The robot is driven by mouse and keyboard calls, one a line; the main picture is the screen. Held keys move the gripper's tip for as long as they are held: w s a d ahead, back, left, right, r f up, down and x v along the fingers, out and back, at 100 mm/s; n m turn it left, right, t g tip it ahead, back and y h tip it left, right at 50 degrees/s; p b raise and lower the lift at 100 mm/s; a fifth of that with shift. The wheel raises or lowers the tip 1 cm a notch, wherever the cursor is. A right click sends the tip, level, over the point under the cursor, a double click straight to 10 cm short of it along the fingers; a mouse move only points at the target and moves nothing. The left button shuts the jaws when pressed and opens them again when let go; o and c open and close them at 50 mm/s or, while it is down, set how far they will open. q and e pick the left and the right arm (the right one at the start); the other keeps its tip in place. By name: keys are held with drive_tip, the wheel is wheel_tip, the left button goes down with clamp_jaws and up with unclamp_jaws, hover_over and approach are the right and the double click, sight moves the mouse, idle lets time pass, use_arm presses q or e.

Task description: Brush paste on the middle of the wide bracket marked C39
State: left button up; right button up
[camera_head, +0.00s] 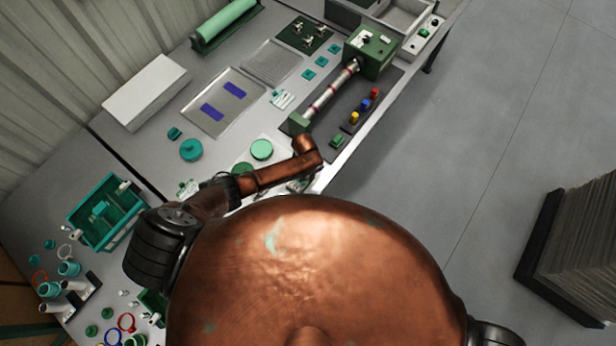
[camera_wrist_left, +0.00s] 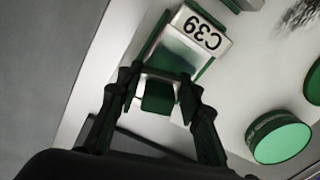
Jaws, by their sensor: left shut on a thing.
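The bracket marked C39 (camera_wrist_left: 180,52) shows in the left wrist view as a pale metal piece with green along its sides. Its white label (camera_wrist_left: 201,34) carries the black letters C39, upside down in this view. My left gripper (camera_wrist_left: 160,98) has its two dark fingers on either side of a green block-like piece (camera_wrist_left: 157,98), just short of the bracket. I cannot tell whether this piece is a brush or whether it touches the bracket. In the head view my left arm reaches to the bench's front edge, and its gripper is mostly hidden. My right gripper is out of view.
Green round pots (camera_head: 262,149) stand near my left arm; one also shows in the left wrist view (camera_wrist_left: 281,140). A green machine (camera_head: 370,52) with a long shaft lies beyond. A tray (camera_head: 203,127) with two blue strips and a teal crate (camera_head: 85,232) are on the bench.

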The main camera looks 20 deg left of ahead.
use_arm(q)
drive_tip(key=shift+a, duration=0.35)
drive_tip(key=shift+w+a, duration=0.2)
drive_tip(key=shift+a, duration=0.25)
drive_tip(key=shift+w+a, duration=0.2)
drive_tip(key=shift+a, duration=0.4)
drive_tip(key=shift+w+a, duration=0.2)
drive_tip(key=shift+a, duration=0.35)
drive_tip(key=shift+r, duration=0.15)
wheel_tip(320, 180, up, 4)
drive_tip(key=p, duration=0.4)
drive_tip(key=shift+r+p, duration=0.9)
drive_tip(key=shift+p, duration=0.3)
